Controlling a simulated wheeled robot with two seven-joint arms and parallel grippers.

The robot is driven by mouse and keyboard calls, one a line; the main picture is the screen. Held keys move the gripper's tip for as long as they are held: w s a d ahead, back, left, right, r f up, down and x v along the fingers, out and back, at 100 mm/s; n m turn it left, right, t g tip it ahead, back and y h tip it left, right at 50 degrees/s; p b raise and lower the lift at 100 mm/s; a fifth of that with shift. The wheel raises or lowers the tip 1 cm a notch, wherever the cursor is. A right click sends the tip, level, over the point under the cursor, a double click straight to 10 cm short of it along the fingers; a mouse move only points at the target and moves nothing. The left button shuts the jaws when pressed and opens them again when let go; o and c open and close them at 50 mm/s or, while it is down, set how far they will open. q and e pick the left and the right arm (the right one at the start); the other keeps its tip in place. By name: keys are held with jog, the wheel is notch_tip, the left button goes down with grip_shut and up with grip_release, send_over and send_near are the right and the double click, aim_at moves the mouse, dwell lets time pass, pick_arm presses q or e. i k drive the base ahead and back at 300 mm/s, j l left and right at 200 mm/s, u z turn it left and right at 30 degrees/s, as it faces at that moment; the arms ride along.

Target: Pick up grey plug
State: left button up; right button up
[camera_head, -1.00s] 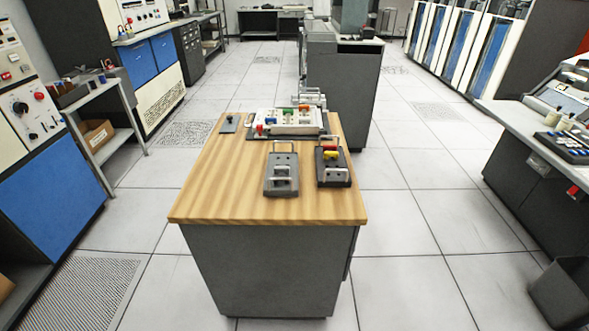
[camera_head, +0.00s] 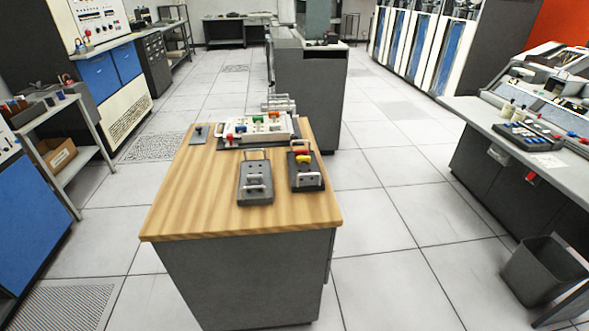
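A wood-topped table (camera_head: 180,205) stands in front of me. On it lies a grey board (camera_head: 256,186) with wire handles and a few small pieces. Beside it on the right is a black board (camera_head: 294,182) with a red plug (camera_head: 299,148), a yellow plug (camera_head: 303,158) and pale handles. Behind them is a white panel (camera_head: 262,135) with coloured plugs. A small dark grey plate (camera_head: 199,133) with a knob lies at the left rear. Which piece is the grey plug is too small to tell. Neither of my grippers is in view.
A tall grey cabinet (camera_head: 318,100) stands behind the table. A shelf cart (camera_head: 88,150) and blue cabinets are on the left. A console desk (camera_head: 480,125) and a dark waste bin (camera_head: 543,275) are on the right. Tiled floor is free on both sides of the table.

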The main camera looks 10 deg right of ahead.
aim_at(250, 178)
jog(key=i+l+u, duration=0.35)
jog(key=l, duration=0.3)
jog(key=i+l+u, duration=0.2)
jog(key=l, duration=0.2)
jog(key=l+u, duration=0.15)
jog(key=l, duration=0.2)
jog(key=i+l+u, duration=0.2)
jog(key=l, duration=0.25)
